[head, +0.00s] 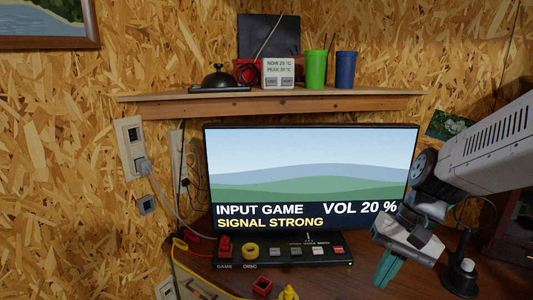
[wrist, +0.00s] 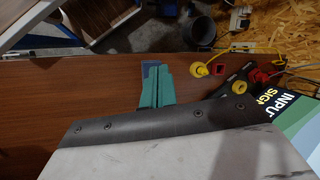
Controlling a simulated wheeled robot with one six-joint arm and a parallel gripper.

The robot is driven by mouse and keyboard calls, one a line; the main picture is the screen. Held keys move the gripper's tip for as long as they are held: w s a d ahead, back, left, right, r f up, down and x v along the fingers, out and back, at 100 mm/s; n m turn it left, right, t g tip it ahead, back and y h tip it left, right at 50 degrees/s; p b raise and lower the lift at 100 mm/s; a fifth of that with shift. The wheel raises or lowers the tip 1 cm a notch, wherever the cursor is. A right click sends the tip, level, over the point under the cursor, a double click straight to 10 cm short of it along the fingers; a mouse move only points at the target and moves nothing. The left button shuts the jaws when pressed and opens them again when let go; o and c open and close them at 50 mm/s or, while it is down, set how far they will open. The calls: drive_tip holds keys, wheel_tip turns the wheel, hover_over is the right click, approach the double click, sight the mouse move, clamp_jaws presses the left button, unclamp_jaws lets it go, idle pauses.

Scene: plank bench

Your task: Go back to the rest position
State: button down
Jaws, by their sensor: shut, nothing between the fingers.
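My gripper (head: 382,280) is at the lower right in the head view, in front of the screen's right corner and beside the control panel. Its teal fingers point down and are shut together with nothing between them. They also show in the wrist view (wrist: 156,88), over the brown bench top (wrist: 90,85). No object is held.
A screen (head: 310,170) reads INPUT GAME, VOL 20 % and SIGNAL STRONG. A black control panel (head: 300,262) lies before it, with a red block (head: 262,287) and a yellow piece (head: 288,293) nearer. A black stand (head: 462,278) is right of my gripper. A shelf (head: 200,105) hangs above.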

drive_tip(key=s+d+r+n+t+h, duration=0.1)
drive_tip(key=s+d+r+h, duration=0.1)
drive_tip(key=s, duration=0.4)
drive_tip(key=s+d+r+n+t+h, duration=0.1)
drive_tip(key=s+d+r+n+h, duration=0.1)
drive_tip(key=s+r, duration=0.3)
drive_tip(key=shift+s+d+n+t, duration=0.3)
drive_tip(key=shift+s+t, duration=0.1)
drive_tip(key=shift+s, duration=0.65)
drive_tip(key=shift+r, duration=0.1)
idle(0.3)
